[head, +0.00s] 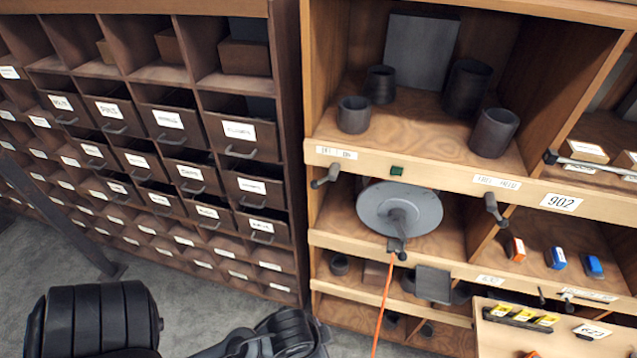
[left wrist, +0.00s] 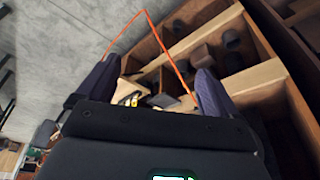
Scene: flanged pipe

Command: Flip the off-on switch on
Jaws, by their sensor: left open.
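The wooden shelf's upper front board carries a small two-part label (head: 336,152) that is too small to read surely. A grey lever-like handle (head: 325,177) sticks out below it. A small green switch-like piece (head: 397,170) sits on the same board to the right. I cannot tell which of these is the off-on switch. My left gripper (left wrist: 155,70) is open, with two dark fingers spread and nothing visibly between them. It is apart from the shelf in the left wrist view, where I cannot make out the switch. My right gripper is not in view.
Another handle (head: 495,209) protrudes to the right. Dark cylinders (head: 468,88) stand above.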

